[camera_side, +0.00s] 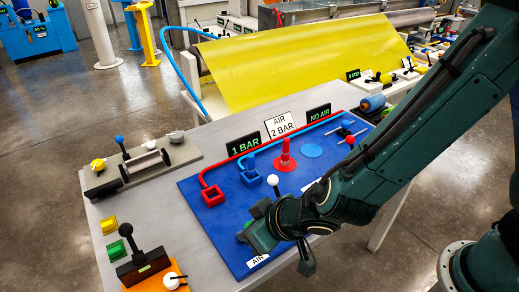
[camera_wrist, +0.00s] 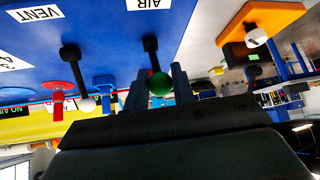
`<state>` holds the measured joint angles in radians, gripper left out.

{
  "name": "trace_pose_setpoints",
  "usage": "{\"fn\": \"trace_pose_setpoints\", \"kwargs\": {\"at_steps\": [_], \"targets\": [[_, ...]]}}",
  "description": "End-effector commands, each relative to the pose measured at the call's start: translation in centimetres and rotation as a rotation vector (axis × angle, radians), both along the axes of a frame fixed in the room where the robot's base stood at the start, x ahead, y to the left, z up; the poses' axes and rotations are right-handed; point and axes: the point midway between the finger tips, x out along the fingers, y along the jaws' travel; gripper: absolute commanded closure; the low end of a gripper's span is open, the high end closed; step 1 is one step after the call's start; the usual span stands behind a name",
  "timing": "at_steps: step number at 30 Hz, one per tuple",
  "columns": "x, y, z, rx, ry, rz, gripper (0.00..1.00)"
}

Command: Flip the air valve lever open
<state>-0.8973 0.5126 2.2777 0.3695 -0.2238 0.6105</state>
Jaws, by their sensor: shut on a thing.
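The air valve lever (camera_wrist: 151,52) is a black rod with a green ball knob (camera_wrist: 159,84), beside the AIR label (camera_wrist: 150,4) on the blue panel. My gripper (camera_wrist: 157,77) has its two fingers on either side of the knob and is shut on it. In the side view the gripper (camera_side: 246,232) is low over the panel's front edge, just behind the AIR label (camera_side: 258,262). It hides most of the lever there; a bit of green shows.
A second black lever with a white ball (camera_wrist: 88,104) stands close to my gripper, near the VENT label (camera_wrist: 38,13). An orange-based lever box (camera_side: 146,268) is at front left.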

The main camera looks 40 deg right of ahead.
Motion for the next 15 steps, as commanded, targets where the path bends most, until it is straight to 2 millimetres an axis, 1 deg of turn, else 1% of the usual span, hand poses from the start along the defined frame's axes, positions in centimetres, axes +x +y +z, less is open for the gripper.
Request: {"fn": "trace_pose_setpoints", "kwargs": {"at_steps": [1, 3, 15], "targets": [[-0.76, 0.03, -0.62, -0.005, 0.018, 0.007, 1.00], [-1.01, 0.03, -0.80, -0.005, 0.020, 0.006, 1.00], [-1.44, 0.04, -1.17, -0.006, 0.020, 0.006, 1.00]]}}
